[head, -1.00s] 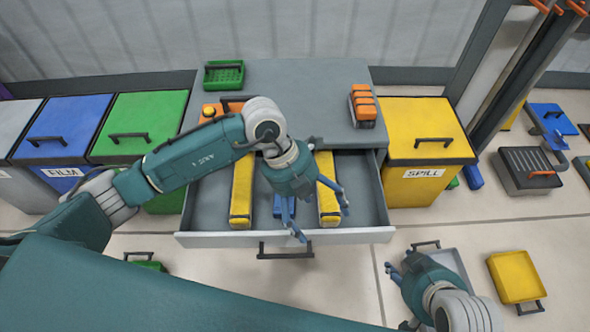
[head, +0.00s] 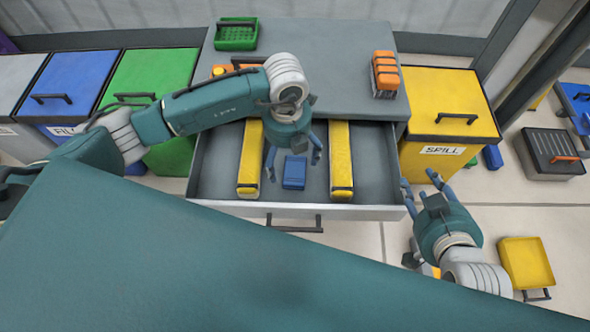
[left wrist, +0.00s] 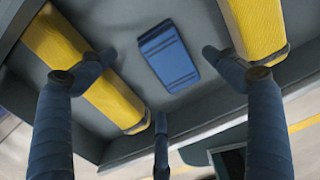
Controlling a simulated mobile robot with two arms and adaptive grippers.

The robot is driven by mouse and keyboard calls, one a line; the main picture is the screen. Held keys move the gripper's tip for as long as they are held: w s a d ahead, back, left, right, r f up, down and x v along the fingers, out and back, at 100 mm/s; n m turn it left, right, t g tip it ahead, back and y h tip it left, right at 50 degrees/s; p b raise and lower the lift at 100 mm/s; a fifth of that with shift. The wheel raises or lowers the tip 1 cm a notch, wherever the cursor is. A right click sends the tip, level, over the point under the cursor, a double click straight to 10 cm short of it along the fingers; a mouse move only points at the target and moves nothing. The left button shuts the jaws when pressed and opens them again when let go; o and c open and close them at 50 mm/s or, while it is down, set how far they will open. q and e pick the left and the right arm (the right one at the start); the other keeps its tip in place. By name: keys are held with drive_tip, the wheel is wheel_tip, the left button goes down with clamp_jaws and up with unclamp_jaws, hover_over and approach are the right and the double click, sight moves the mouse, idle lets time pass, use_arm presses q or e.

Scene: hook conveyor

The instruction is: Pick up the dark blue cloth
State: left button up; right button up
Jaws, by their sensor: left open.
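The dark blue cloth (head: 294,173) lies folded flat on the floor of the open grey drawer (head: 216,166), between two yellow bundles. It shows in full in the left wrist view (left wrist: 168,56). My left gripper (head: 294,164) is open and empty above the drawer, over the cloth. In the left wrist view its fingers (left wrist: 158,62) spread to either side of the cloth and do not touch it. My right gripper (head: 419,183) has its fingers apart and empty, outside the drawer's right front corner.
The yellow bundles (head: 249,158) (head: 342,159) lie close on both sides of the cloth. The drawer front with its black handle (head: 294,222) stands nearest me. Orange items (head: 385,74) and a green crate (head: 236,34) sit on the cabinet top. A yellow spill bin (head: 445,110) stands right.

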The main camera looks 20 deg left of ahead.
sight(290, 167)
use_arm(q)
drive_tip(key=f, duration=0.2)
drive_tip(key=f+b, duration=0.1)
drive_tip(key=f, duration=0.1)
drive_tip(key=shift+d+f+b, duration=0.2)
drive_tip(key=shift+f+b, duration=0.1)
drive_tip(key=shift+f, duration=0.2)
drive_tip(key=c, duration=1.3)
use_arm(e)
drive_tip(key=w+a+r+t+y, duration=0.1)
drive_tip(key=w+r+t, duration=0.3)
drive_tip(key=r, duration=0.4)
drive_tip(key=shift+w+a+r+t+y, duration=0.3)
drive_tip(key=shift+w+a+r+t, duration=0.1)
drive_tip(key=shift+a, duration=0.3)
